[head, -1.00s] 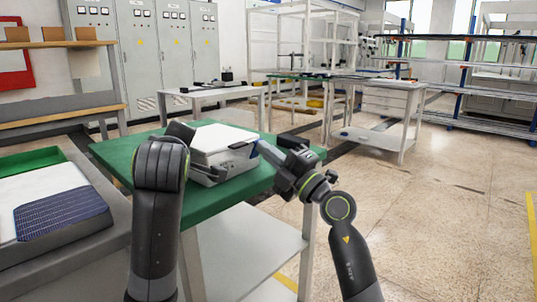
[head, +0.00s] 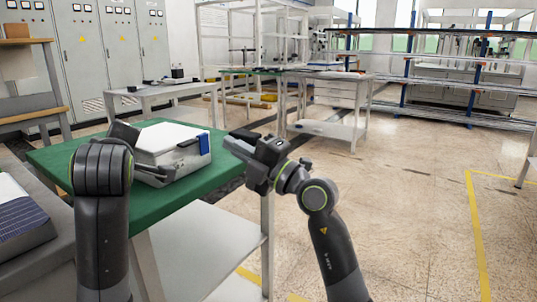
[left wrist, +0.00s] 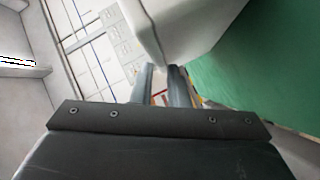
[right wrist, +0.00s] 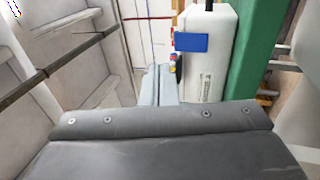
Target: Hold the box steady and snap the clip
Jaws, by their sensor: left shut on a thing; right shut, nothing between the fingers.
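The box (head: 170,139), with a white top and grey sides, rests on the green table top. The blue clip (head: 205,143) lies against its right side near the corner. In the right wrist view the clip (right wrist: 191,42) is a blue rectangle on the pale box (right wrist: 212,72). My left gripper (left wrist: 162,72) is shut at the box's lower edge (left wrist: 170,30); in the head view my own arm hides much of it. My right gripper (head: 233,143) is shut and empty, a short gap right of the clip. Whether the clip is fully snapped cannot be told.
The green table (head: 150,205) has bare room in front of the box. A grey tray with a dark blue panel (head: 20,225) stands at the left. Another white table (head: 160,92) and shelving are farther back. The floor right of the table is open.

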